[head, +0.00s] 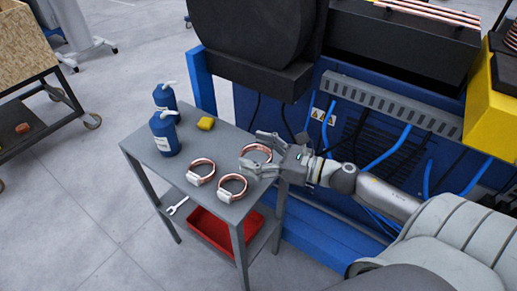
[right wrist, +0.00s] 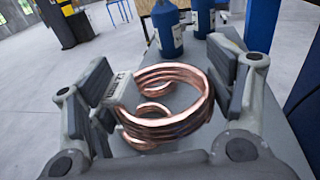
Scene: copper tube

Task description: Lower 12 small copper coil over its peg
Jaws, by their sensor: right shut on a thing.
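A copper coil (head: 257,148) with several turns is between the fingers of my right gripper (head: 252,151), at the right side of the grey table (head: 174,131). The gripper is shut on this coil, which also shows large in the right wrist view (right wrist: 182,128) with a pale clip on its left. The gap between it and the tabletop is hard to tell. Two similar coils with pale clips lie on the table, one at the left (head: 201,172) and one nearer the front edge (head: 233,186). I cannot make out a peg. My left gripper is not in view.
A red bin (head: 212,232) and a wrench (head: 177,205) are on the lower shelf. A blue machine (head: 345,135) stands close behind on the right.

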